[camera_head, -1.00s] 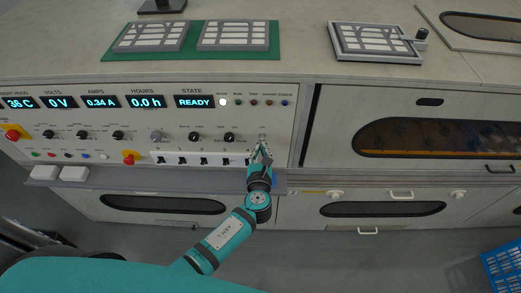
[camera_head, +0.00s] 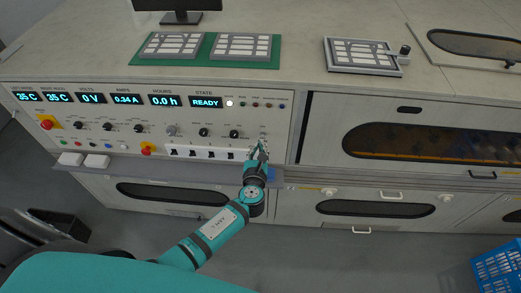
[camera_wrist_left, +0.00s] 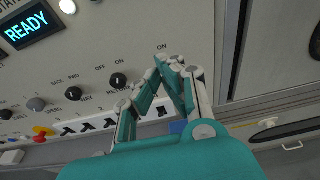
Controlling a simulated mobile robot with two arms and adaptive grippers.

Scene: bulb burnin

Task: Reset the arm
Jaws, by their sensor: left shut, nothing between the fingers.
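My left gripper (camera_head: 262,143) is shut and empty in front of the right end of the control panel (camera_head: 150,112). In the left wrist view my left gripper (camera_wrist_left: 166,60) has its fingertips together near an "ON" label, close to the panel face. I cannot tell whether the tips touch the panel. A part there is hidden behind the fingers. The state display (camera_head: 206,102) reads READY and also shows in the left wrist view (camera_wrist_left: 33,25). A white lamp (camera_head: 229,103) beside it is lit. My right gripper is not in view.
A narrow ledge (camera_head: 170,172) runs below the panel. Trays on a green mat (camera_head: 268,65) and another tray (camera_head: 365,57) sit on top. A blue crate (camera_head: 498,268) stands on the floor, lower right.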

